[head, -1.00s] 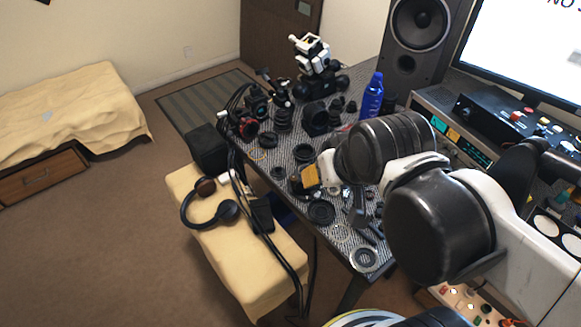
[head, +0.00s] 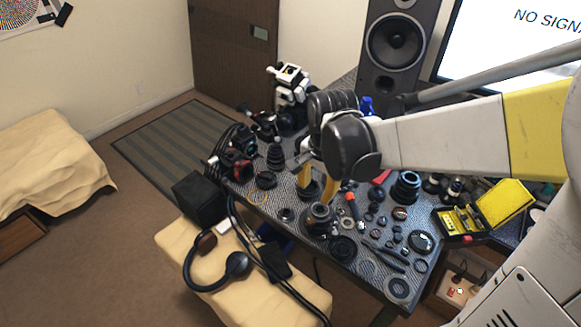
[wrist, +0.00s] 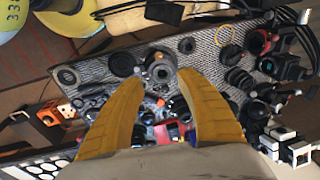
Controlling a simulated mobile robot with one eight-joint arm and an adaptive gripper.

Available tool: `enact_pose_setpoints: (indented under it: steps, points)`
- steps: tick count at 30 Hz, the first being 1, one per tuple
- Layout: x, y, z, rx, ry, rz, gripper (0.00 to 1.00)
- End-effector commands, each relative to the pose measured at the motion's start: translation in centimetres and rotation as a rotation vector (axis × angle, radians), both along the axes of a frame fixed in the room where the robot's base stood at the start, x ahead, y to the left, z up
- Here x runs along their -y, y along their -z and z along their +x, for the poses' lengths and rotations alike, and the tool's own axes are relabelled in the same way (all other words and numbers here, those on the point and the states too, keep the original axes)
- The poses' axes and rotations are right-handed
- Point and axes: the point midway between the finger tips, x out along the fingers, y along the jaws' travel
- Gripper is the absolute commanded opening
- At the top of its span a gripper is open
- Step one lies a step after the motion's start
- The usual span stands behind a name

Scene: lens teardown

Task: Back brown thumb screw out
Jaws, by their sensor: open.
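My gripper (head: 317,187) is over the middle of the patterned table, its two yellow fingers apart and pointing down. In the wrist view the fingers (wrist: 156,82) are spread wide with nothing held. A dark, round lens-like part (head: 320,218) stands just in front of the fingers in the head view. In the wrist view this part (wrist: 161,68) shows between and just beyond the fingertips; I cannot tell the height gap.
The table (head: 232,188) is crowded with small lens parts and tools. A yellow case (head: 492,208) lies open at the right. A white-and-black device (head: 290,88) and a speaker (head: 397,45) stand at the back. Headphones (head: 238,265) lie on the cream bench at the front.

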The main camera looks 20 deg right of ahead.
Motion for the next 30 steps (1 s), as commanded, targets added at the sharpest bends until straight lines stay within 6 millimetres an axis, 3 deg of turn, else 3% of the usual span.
enact_pose_setpoints:
  steps: [3,9,14,24,30]
  points:
    - [0.1,2.7,1.6,-0.077,0.156,0.02,0.43]
    - [0.2,5.5,2.3,-0.147,0.309,0.027,0.43]
    - [0.2,7.0,2.4,-0.157,0.331,0.027,0.43]
    - [0.2,13.7,2.4,-0.156,0.329,0.027,0.43]
    - [0.2,16.1,2.4,-0.155,0.328,0.027,0.43]
